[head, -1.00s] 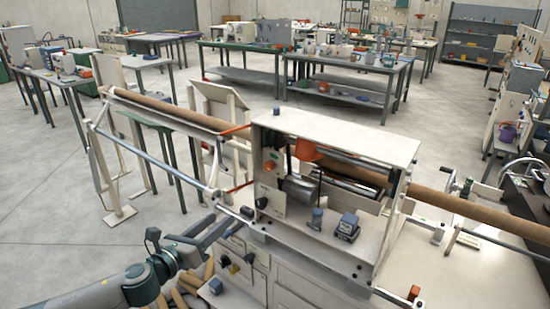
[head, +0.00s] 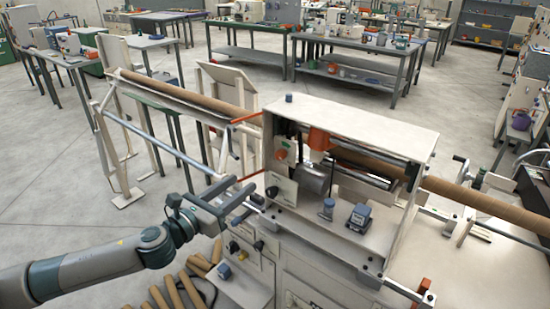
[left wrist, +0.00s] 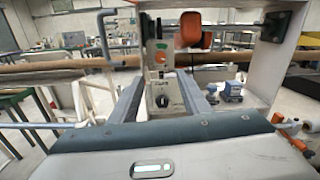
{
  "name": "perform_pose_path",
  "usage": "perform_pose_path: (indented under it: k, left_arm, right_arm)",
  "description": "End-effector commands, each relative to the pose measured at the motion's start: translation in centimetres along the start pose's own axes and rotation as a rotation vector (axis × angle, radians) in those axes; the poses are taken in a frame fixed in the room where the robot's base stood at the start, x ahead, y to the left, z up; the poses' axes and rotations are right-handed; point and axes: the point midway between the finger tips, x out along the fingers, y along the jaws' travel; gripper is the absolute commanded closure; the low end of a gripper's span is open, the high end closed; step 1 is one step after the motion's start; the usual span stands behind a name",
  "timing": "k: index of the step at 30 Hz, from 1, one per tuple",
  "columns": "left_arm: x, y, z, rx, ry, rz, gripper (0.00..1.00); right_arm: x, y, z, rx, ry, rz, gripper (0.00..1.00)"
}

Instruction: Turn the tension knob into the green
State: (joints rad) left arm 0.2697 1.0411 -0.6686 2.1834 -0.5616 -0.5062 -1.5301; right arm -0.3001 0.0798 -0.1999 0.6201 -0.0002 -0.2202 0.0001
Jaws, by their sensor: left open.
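The winder's upright white panel (head: 280,190) carries a black knob (head: 272,191) low down and an orange control (head: 281,154) higher up. In the left wrist view the black knob (left wrist: 161,101) shows between my fingers, and the orange control (left wrist: 160,58) is above it with a small green patch (left wrist: 161,46). I cannot tell for sure which is the tension knob or read its scale. My left gripper (head: 251,196) is open and empty, just left of the panel and facing it, apart from the black knob. My right gripper is not in view.
A blue-grey block (head: 359,217) and a small blue-capped item (head: 327,208) stand on the winder's deck.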

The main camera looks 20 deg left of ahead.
Motion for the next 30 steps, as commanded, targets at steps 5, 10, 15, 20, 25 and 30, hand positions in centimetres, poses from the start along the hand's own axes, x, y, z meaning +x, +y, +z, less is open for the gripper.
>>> perform_pose_path:
  k: [5, 10, 15, 20, 25, 30]
  left_arm:
    - [2.6, -0.1, 0.4, -0.003, -0.002, -0.001, 0.57]
    - [5.6, -0.1, 0.5, -0.003, -0.001, -0.001, 0.57]
    - [8.7, -0.1, 0.4, -0.002, -0.001, -0.001, 0.57]
    - [11.5, -0.1, 0.3, -0.002, 0.000, -0.001, 0.57]
    - [13.9, -0.1, 0.2, -0.001, 0.000, 0.000, 0.57]
    - [15.4, -0.1, 0.1, -0.002, 0.001, -0.001, 0.57]
  right_arm:
    - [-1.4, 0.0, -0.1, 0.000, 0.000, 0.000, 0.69]
    - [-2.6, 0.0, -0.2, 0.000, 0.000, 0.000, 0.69]
    - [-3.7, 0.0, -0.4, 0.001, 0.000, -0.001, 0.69]
    - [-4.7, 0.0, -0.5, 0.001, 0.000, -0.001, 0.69]
    - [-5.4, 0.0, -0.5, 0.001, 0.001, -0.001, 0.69]
    - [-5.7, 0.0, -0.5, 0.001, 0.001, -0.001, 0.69]
